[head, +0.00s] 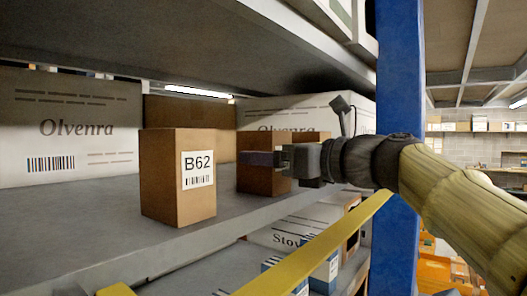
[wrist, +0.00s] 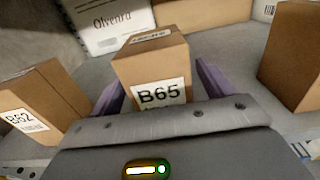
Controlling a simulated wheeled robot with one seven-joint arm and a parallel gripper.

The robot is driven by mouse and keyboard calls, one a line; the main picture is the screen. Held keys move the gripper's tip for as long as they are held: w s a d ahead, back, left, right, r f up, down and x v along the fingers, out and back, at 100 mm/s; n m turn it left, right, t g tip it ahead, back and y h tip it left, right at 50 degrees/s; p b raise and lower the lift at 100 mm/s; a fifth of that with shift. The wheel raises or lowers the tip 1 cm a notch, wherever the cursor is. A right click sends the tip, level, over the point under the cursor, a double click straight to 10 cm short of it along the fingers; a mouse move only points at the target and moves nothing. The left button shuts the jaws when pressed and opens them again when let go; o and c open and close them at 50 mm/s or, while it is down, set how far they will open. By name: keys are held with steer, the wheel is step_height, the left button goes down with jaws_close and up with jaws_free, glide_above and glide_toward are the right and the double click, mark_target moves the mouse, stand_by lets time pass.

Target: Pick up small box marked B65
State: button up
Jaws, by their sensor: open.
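The small brown box marked B65 (wrist: 152,68) stands upright on the shelf in the wrist view, its label facing my gripper. In the head view the box behind my gripper (head: 258,178) is partly hidden by the jaws and its label does not show. My gripper (wrist: 160,85) is open, with one purple finger on each side of the B65 box. I cannot tell whether the fingers touch it. In the head view my gripper (head: 268,160) reaches in from the right at the height of the box's upper part.
A brown box marked B62 (head: 172,180) stands left of my gripper, near the shelf's front edge. Another brown box (wrist: 292,58) is at the right in the wrist view. White Olvenra boxes (head: 70,105) stand behind. A blue post (head: 397,110) and a yellow beam (head: 320,240) are close to my arm.

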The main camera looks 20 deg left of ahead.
steer(key=shift+w+a+r, duration=0.15)
steer(key=shift+w+a, duration=0.1)
steer(key=shift+a, duration=0.4)
steer(key=shift+w+a+f, duration=0.2)
steer(key=shift+w+a, duration=0.05)
steer(key=shift+a, duration=0.1)
steer(key=shift+s, duration=0.1)
steer(key=shift+d, duration=0.15)
steer(key=shift+c, duration=1.1)
steer(key=c, duration=0.9)
steer(key=shift+r, duration=0.2)
steer(key=shift+c, duration=0.2)
